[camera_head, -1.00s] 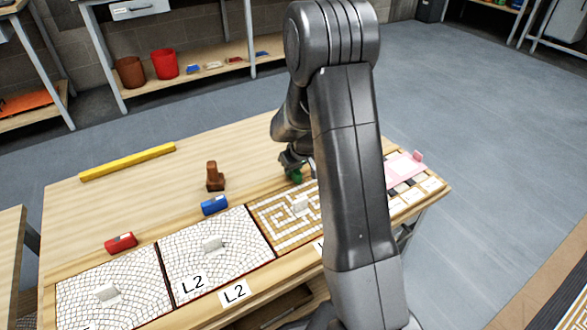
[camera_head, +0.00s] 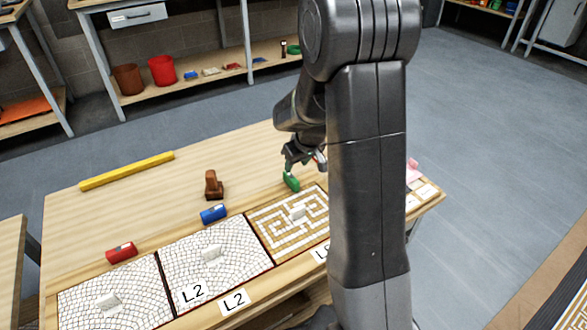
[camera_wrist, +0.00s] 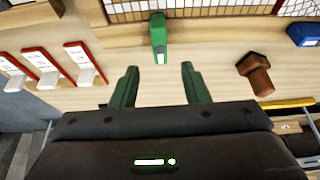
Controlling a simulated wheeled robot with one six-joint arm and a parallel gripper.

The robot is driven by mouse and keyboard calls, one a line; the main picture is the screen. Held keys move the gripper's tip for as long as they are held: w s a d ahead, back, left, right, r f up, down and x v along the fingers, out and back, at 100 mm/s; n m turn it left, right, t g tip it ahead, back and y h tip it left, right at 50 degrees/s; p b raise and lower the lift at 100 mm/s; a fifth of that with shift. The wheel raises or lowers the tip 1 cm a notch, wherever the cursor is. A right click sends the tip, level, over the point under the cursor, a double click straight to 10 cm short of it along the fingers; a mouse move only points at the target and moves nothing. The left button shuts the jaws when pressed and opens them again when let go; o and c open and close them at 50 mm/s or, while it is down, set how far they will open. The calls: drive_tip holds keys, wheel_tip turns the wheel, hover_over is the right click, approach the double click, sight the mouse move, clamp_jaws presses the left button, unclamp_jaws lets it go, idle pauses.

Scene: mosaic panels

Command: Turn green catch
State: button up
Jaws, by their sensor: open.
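The green catch (camera_head: 291,181) sits on the table at the back edge of the mosaic panel with the spiral pattern (camera_head: 290,222). In the wrist view the green catch (camera_wrist: 158,38) stands upright in the picture, just beyond and between my fingertips. My gripper (camera_wrist: 158,72) is open and empty, with green fingers apart on either side of the catch's line. In the head view my gripper (camera_head: 305,163) is just above and behind the catch, partly hidden by my arm. No contact with the catch shows.
A blue catch (camera_head: 213,214) and a red catch (camera_head: 121,252) sit by the other panels. A brown wooden piece (camera_head: 213,186) stands left of the green catch. A yellow bar (camera_head: 127,171) lies at the back left. Red-and-white pieces (camera_wrist: 85,63) lie left in the wrist view.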

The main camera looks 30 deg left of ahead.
sight(291, 176)
drive_tip(key=v, duration=0.4)
drive_tip(key=shift+d+r+p, duration=0.1)
drive_tip(key=shift+r+p, duration=0.05)
drive_tip(key=shift+p, duration=0.2)
drive_tip(key=b+x, duration=0.3)
drive_tip(key=x, duration=1)
drive_tip(key=shift+f, duration=0.4)
drive_tip(key=shift+r, duration=0.1)
